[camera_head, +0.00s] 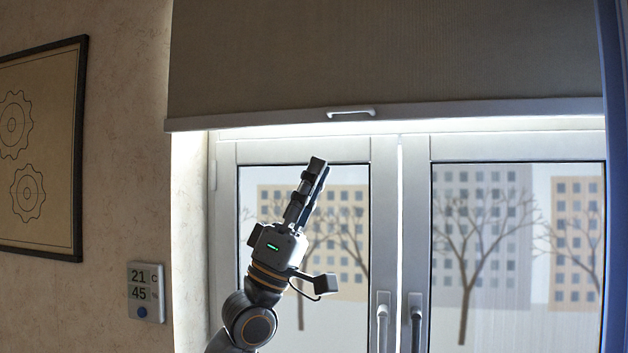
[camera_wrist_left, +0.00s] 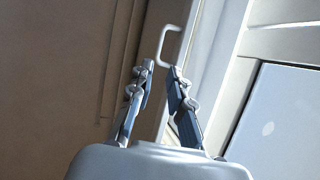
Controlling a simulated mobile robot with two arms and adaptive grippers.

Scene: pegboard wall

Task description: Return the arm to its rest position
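My left gripper (camera_head: 319,167) is raised in front of the window, fingers pointing up and slightly right, below the handle of the roller blind. In the left wrist view its two fingers (camera_wrist_left: 160,68) lean towards each other, with a gap between their tips and nothing held. The white blind handle (camera_head: 351,112) is on the bottom bar of the blind. In the left wrist view the handle (camera_wrist_left: 160,46) shows just beyond the fingertips, apart from them. My right gripper is not in view.
The grey-brown blind (camera_head: 390,55) covers the top of the window. Window handles (camera_head: 382,313) are at the lower middle. A thermostat (camera_head: 146,292) and a framed gear picture (camera_head: 62,150) hang on the left wall. A blue upright edge (camera_head: 614,180) stands at far right.

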